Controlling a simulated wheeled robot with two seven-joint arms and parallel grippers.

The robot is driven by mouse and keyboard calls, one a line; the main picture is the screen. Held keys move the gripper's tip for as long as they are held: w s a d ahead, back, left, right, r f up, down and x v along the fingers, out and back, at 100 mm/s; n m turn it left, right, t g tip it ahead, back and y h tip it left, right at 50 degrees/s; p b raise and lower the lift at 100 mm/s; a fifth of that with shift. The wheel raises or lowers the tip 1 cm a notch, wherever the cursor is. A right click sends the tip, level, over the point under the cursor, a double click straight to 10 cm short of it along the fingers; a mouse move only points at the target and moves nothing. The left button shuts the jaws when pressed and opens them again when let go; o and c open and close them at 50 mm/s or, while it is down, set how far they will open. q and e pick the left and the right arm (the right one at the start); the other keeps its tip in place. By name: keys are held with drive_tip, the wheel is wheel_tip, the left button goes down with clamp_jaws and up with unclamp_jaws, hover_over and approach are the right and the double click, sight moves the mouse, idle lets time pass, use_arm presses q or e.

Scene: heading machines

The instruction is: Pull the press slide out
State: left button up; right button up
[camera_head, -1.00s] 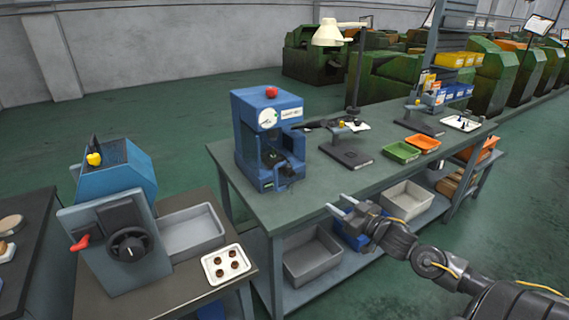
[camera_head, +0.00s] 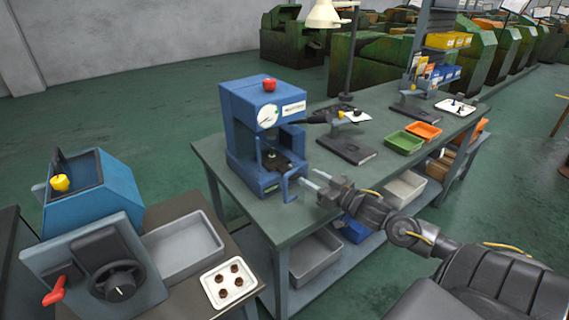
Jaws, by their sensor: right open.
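The blue press (camera_head: 262,135) with a red knob on top and a round dial stands on the green-topped workbench. Its slide (camera_head: 277,160) is a dark plate low in the press opening, with a blue bracket-like handle (camera_head: 289,186) at the front. My right gripper (camera_head: 310,181) is open and empty, just right of the handle, with its fingers pointing left at it. A small gap seems to lie between fingertips and handle; contact cannot be told for certain. My left gripper is out of view.
A blue machine (camera_head: 95,195) with a black dial stands at left, beside a grey bin (camera_head: 185,246) and a white tray (camera_head: 229,283) of small parts. A microscope stand (camera_head: 347,147), green tray (camera_head: 405,141) and orange tray (camera_head: 424,131) sit further right on the bench.

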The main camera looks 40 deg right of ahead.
drive_tip(key=w, duration=0.3)
drive_tip(key=w+p, duration=0.1)
drive_tip(key=w, duration=0.2)
drive_tip(key=w+a, duration=0.1)
drive_tip(key=w, duration=0.2)
drive_tip(key=shift+w+a, duration=0.1)
drive_tip(key=shift+w, duration=0.1)
drive_tip(key=shift+w+a+p, duration=0.1)
drive_tip(key=shift+w+p, duration=0.2)
drive_tip(key=shift+w, duration=0.25)
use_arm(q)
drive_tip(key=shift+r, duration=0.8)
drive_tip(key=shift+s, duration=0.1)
use_arm(e)
drive_tip(key=shift+c, duration=0.4)
clamp_jaws()
